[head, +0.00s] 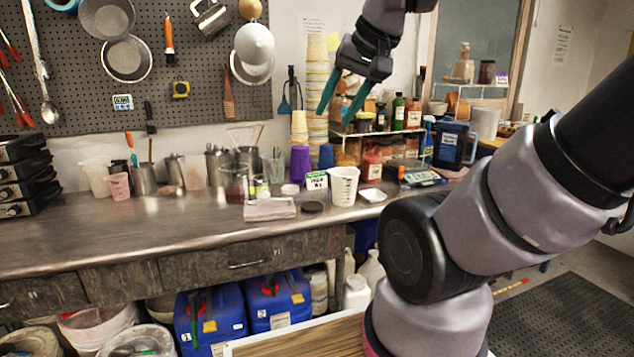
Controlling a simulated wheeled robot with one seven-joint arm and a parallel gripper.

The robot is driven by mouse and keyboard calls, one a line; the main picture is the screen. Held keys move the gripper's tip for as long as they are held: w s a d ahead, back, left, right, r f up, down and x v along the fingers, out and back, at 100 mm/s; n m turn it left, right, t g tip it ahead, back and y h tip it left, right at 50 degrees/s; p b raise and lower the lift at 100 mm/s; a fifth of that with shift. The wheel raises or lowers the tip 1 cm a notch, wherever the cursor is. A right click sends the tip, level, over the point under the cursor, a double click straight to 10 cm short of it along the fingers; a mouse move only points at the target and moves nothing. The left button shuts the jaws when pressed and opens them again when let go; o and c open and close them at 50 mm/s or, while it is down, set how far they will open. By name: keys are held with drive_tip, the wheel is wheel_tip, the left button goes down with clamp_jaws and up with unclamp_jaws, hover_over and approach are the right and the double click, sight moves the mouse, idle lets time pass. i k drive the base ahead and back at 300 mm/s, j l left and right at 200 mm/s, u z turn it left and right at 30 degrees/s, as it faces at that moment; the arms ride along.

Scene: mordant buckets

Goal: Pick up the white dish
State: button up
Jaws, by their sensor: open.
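A small white dish (372,195) lies on the metal counter (120,235), just right of a white measuring cup (344,186) and near the counter's right part. My gripper (338,108) is open and empty, with its green fingers pointing down. It hangs in the air well above the counter, up and to the left of the dish in the picture, in front of the tall stacked cups.
Stacked cups (318,90) and a purple cup (300,164) stand behind. A black lid (312,207) and a folded cloth (270,209) lie left of the dish. A shelf of bottles (399,112) stands behind it. The counter's left front is clear.

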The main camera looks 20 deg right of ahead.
sight(374, 195)
drive_tip(key=i+l, duration=0.1)
drive_tip(key=l, duration=1.45)
drive_tip(key=i+l, duration=0.15)
drive_tip(key=l, duration=0.6)
